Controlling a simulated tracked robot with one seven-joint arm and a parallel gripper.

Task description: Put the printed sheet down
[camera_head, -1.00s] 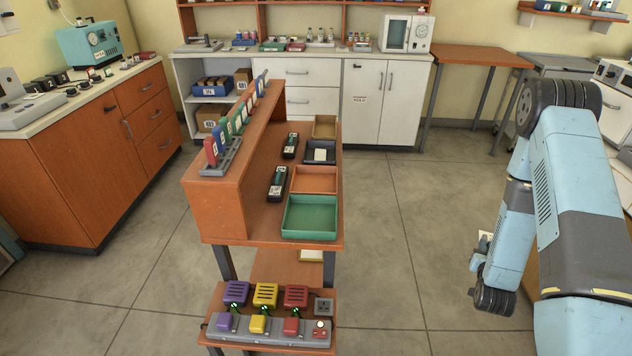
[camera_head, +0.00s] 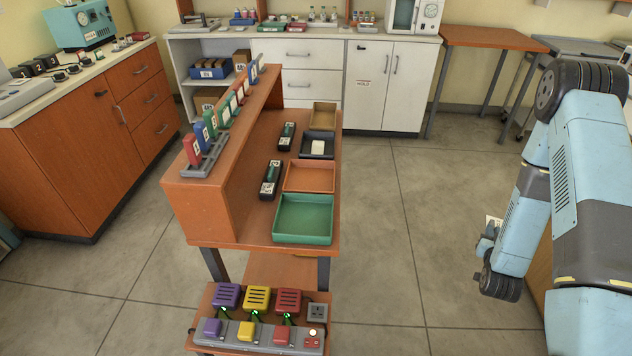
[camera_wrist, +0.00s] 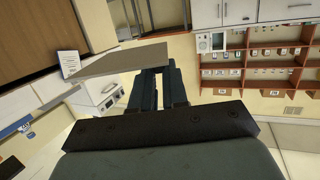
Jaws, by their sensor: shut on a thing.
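The printed sheet (camera_wrist: 118,62) shows in the wrist view as a thin, flat grey-beige panel, seen at a slant. My gripper (camera_wrist: 158,72) is shut on its right end, with the dark blue fingers around that edge. No print shows on the face in this view. In the head view, my gripper (camera_head: 486,243) is low at the right, mostly hidden by my own arm, over the floor side. A small pale piece (camera_head: 494,221) shows just above it, probably part of the sheet.
A wooden bench (camera_head: 255,215) stands left of centre with a green tray (camera_head: 303,219), an orange tray (camera_head: 310,177) and a dark tray (camera_head: 317,146). A lower shelf holds a coloured switch strip (camera_head: 260,336). Back right is a bare wooden table (camera_head: 490,38). Floor between is clear.

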